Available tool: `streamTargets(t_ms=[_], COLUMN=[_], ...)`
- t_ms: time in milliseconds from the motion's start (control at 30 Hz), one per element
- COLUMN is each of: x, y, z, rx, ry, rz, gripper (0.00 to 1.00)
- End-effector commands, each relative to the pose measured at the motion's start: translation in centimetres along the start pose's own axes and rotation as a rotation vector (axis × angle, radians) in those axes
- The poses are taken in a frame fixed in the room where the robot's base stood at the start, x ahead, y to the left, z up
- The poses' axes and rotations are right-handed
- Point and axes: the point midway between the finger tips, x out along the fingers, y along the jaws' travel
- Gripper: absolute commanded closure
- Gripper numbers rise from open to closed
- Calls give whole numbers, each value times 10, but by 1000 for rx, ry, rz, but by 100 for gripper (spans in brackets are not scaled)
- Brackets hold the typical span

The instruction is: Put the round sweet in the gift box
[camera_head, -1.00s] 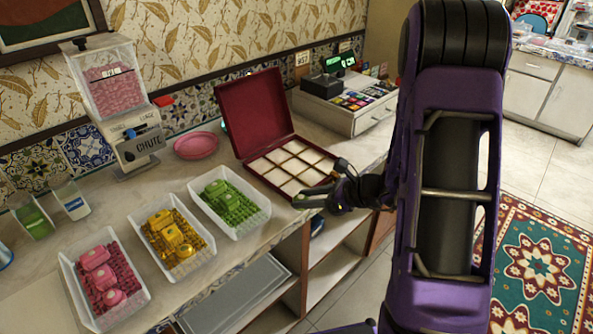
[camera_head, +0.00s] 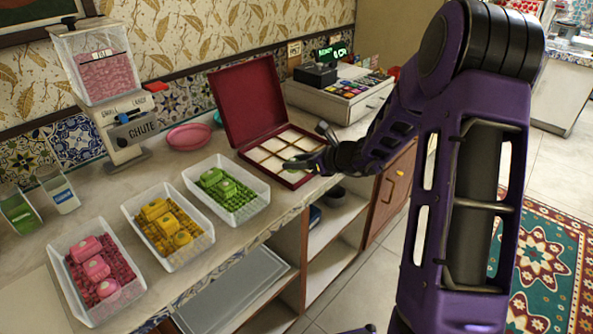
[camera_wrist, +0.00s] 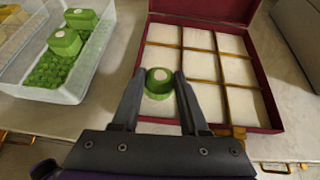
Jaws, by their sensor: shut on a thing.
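The round green sweet (camera_wrist: 158,80) with a pale top is held between the fingertips of my gripper (camera_wrist: 160,82) in the wrist view. The gift box is dark red, with its lid open (camera_head: 247,100) and cream compartments split by gold dividers; its rim also shows in the wrist view (camera_wrist: 258,72). The sweet appears over the left column, near the front compartment; its height above the floor of the box is hard to tell. In the head view my gripper (camera_head: 303,162) is over the front part of the box, and the sweet is mostly hidden.
Clear trays of pink (camera_head: 97,268), yellow (camera_head: 170,232) and green sweets (camera_head: 228,195) stand left of the box. A pink plate (camera_head: 188,136), a dispenser (camera_head: 105,85) and a cash register (camera_head: 338,92) stand along the wall.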

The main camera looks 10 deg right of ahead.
Motion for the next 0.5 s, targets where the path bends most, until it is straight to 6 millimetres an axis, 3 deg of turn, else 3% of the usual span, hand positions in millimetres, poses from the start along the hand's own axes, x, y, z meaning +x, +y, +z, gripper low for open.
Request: streamTargets(t_ms=[133, 500], x=[11, 14], y=[0, 0], z=[-21, -25], rx=[3, 0], ry=[1, 0], rz=[2, 1], gripper=[100, 100])
